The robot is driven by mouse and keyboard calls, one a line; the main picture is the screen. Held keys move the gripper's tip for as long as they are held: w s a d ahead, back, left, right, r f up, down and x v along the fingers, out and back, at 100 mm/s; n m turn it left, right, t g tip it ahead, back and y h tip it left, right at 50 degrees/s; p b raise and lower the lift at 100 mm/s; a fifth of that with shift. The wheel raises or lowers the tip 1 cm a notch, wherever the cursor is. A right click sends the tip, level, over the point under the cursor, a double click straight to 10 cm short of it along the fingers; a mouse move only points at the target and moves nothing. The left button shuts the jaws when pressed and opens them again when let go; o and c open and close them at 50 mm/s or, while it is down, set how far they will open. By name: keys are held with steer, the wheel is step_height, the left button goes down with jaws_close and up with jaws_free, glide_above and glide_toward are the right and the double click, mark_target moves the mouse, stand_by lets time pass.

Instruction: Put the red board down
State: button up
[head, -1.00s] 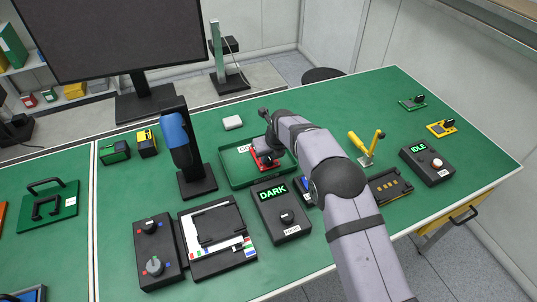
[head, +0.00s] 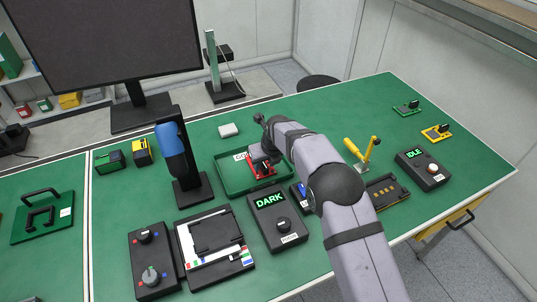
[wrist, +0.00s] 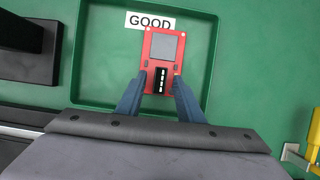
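The red board (wrist: 165,48) lies inside the green tray (wrist: 84,60), just below and partly over the edge of the GOOD label (wrist: 150,22). It carries a grey square and a black block (wrist: 161,80) with white marks. It also shows in the head view (head: 261,171), partly hidden by my gripper (head: 260,158). In the wrist view the fingers of my gripper (wrist: 159,84) stand on either side of the black block, with red board visible between block and fingers. They look open, about as wide apart as the board. The board appears flat on the tray floor.
A blue-topped device on a black stand (head: 174,150) rises left of the tray. The DARK box (head: 277,217) is in front of it. A yellow-handled clamp (head: 361,154) and the IDLE box (head: 423,168) are to the right.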

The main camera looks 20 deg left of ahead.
steer(key=b+v, duration=0.3)
steer(key=v, duration=0.8)
steer(key=shift+s+d+r, duration=0.1)
steer(key=s+d+n+h, duration=0.1)
steer(key=s+d+n, duration=0.2)
steer(key=d+n, duration=0.35)
steer(key=s+d+f+n+g, duration=0.1)
steer(key=s+d+n, duration=0.15)
steer(key=d, duration=0.75)
steer(key=s+d+n+h, duration=0.1)
steer(key=s+d+n, duration=0.1)
steer(key=d+n, duration=0.45)
steer(key=s+d+f+n+g, duration=0.1)
steer(key=s+d+f+n, duration=0.1)
steer(key=s+d+n, duration=0.3)
steer(key=s+d+f+n+g+h, duration=0.1)
steer(key=s+d+n, duration=0.5)
steer(key=s, duration=0.8)
steer(key=d+f, duration=0.1)
steer(key=d, duration=0.2)
steer(key=shift+s+d+f, duration=0.15)
steer(key=shift+d+f, duration=0.25)
